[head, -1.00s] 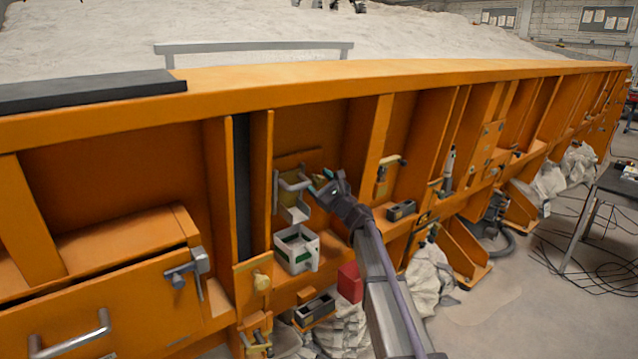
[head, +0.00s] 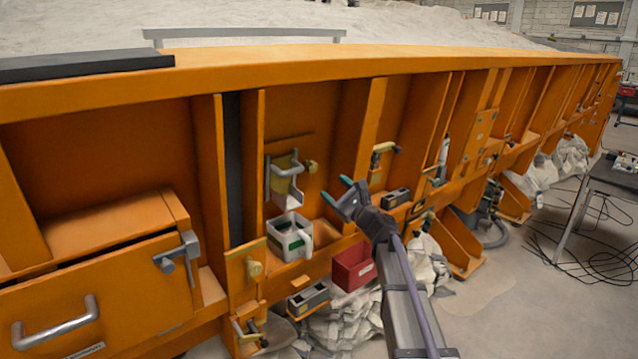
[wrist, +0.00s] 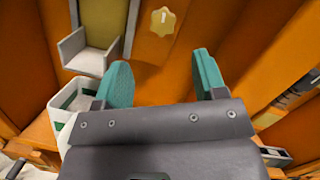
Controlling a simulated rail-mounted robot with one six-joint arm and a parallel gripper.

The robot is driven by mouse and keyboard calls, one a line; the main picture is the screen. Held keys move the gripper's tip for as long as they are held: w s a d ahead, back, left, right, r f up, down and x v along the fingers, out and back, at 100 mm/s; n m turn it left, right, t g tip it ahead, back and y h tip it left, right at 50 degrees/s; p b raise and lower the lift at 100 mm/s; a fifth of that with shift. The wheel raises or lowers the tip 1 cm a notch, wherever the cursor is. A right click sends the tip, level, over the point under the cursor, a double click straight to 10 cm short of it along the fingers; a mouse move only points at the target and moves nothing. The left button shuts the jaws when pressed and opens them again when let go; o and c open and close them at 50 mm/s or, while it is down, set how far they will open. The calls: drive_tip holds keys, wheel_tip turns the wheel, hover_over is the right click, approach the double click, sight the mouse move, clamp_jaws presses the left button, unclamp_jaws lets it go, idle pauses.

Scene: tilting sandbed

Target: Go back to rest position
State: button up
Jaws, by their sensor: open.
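My gripper (head: 337,189) is open and empty in front of the orange sandbed wall, to the right of a grey metal bracket with a handle (head: 285,192). In the wrist view the container is partly hidden behind the left finger.
A yellow knob (head: 311,166) is on the wall beside the bracket. A red box (head: 352,268) sits below my arm, and a grey box (head: 309,299) stands left of it. A valve with a yellow handle (head: 381,152) is to the right.

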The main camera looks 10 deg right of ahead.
drive_tip(key=s+a+f+n+g+h+p, duration=0.1)
drive_tip(key=s+a+f+n+g, duration=0.3)
drive_tip(key=s+f+n+g, duration=0.4)
drive_tip(key=s+a+f+n+g+h+p, duration=0.1)
drive_tip(key=s+a+f+n+g, duration=0.4)
drive_tip(key=s+n, duration=0.4)
drive_tip(key=s+d+f+n+g+h+p, duration=0.1)
drive_tip(key=s+d+f+n+g+h, duration=0.1)
drive_tip(key=s+h, duration=0.3)
drive_tip(key=s+d+f+n+g+h+p, duration=0.2)
drive_tip(key=s+f+n+g+h, duration=0.1)
drive_tip(key=s, duration=1.1)
drive_tip(key=shift+n+h, duration=0.8)
drive_tip(key=shift+h, duration=0.1)
